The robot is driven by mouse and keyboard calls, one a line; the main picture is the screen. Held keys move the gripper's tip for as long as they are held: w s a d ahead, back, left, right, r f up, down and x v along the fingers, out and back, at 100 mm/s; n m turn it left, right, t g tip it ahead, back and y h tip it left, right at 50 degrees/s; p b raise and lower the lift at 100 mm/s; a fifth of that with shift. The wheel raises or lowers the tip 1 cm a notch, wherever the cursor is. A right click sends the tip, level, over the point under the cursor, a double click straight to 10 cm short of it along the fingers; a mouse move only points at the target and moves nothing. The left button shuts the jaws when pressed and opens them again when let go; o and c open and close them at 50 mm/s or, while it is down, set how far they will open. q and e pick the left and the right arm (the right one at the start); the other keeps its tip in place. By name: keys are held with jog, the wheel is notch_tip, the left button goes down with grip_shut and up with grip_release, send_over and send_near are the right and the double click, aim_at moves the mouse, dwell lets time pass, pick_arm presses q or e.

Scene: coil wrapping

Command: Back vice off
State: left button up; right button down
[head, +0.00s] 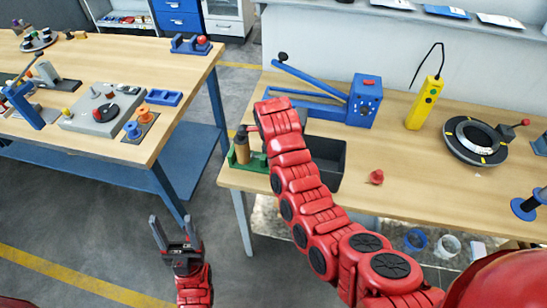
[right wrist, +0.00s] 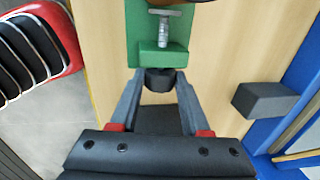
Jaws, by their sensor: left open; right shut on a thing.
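The green vice (head: 250,163) stands at the left front corner of the right bench, with a brown cylinder (head: 242,149) at it in the head view. My right arm reaches over the bench to it and partly hides it. In the right wrist view the vice's green body (right wrist: 160,55) carries a grey screw (right wrist: 163,30), with a dark knob (right wrist: 160,80) at its near end. My right gripper (right wrist: 160,88) is shut on this dark knob, one finger on each side. My left gripper (head: 174,228) is open and empty, low over the floor between the benches.
A black bin (head: 331,176) stands right of the vice, close by my right arm. A red knob (head: 376,177) lies on the bench. A blue lever device (head: 364,102), a yellow pendant (head: 425,104) and a dark ring (head: 453,147) stand behind. The left bench (head: 190,62) holds several parts.

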jog(key=shift+s+t+b, duration=0.1)
jog(key=shift+t+b, duration=0.2)
jog(key=shift+b, duration=0.05)
jog(key=shift+c, duration=1.8)
grip_release()
jog(key=shift+r, duration=0.3)
jog(key=p+v, duration=0.7)
jog(key=v, duration=0.9)
jog(key=shift+s+a+r+p, duration=0.25)
jog(key=shift+r+p, duration=0.05)
jog(key=shift+r, duration=0.05)
